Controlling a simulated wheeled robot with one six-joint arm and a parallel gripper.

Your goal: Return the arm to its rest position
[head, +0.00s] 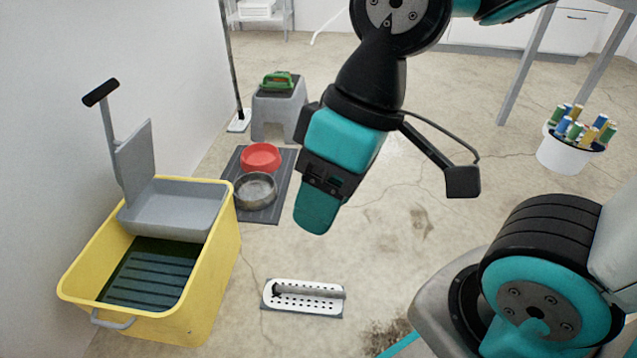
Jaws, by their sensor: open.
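My gripper (318,206) shows in the middle of the head view, at the end of my black and teal arm. It points down and a little to the left, above the open concrete floor. I see it side-on, so the gap between the fingers does not show. I see nothing held at its tip. The arm's upper links leave the picture at the top, and part of my arm or body shows at the lower right.
A yellow mop bucket (219,262) with a grey wringer stands at left. A grey mat (279,196) holds a red bowl (261,156) and a metal bowl (255,189). A grey stool (268,113), a white perforated tray (316,308) and a white bucket of spools (561,156) stand around the floor.

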